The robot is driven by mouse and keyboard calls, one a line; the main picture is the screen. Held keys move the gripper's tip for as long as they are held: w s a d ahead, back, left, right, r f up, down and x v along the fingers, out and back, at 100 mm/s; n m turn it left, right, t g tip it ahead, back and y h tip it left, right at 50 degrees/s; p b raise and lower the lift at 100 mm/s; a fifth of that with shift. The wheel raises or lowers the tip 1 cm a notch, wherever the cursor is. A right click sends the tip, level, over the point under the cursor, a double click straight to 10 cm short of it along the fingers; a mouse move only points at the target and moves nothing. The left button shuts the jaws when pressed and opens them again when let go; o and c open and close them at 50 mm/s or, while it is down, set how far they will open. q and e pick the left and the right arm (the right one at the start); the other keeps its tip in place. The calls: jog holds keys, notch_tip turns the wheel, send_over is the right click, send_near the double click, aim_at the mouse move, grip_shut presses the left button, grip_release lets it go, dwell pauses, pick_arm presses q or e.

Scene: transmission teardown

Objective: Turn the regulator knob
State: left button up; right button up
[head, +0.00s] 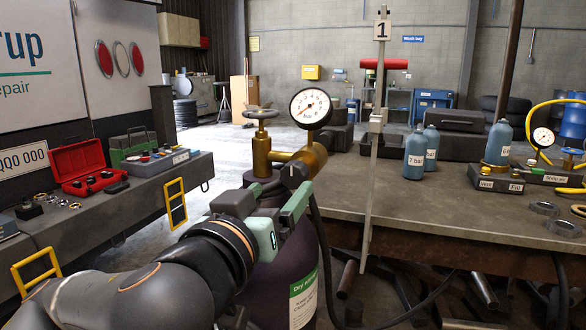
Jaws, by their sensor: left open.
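A brass regulator (286,157) with a round white pressure gauge (310,108) sits on top of a dark purple gas cylinder (275,268). A dark knob (293,175) is at the near end of the regulator's brass body. A valve handwheel (261,113) tops the brass stem at its left. My left gripper (285,191) is open, its green-sided fingers just in front of the dark knob. I cannot tell whether they touch it. The hand hides the cylinder's upper part. My right gripper is not in view.
A workbench (440,215) is close on the right, with blue bottles (415,152) and a small gauge unit (543,137). A thin post (374,150) marked 1 stands at its edge. A black hose (322,235) hangs beside the cylinder. A red toolbox (85,170) lies at left.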

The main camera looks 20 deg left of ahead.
aim_at(292, 177)
pick_arm(q)
jog(key=w, duration=0.6)
jog(key=shift+w, duration=0.75)
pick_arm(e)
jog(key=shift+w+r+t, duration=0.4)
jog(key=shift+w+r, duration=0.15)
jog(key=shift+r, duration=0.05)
pick_arm(q)
jog(key=shift+c, duration=0.2)
grip_shut()
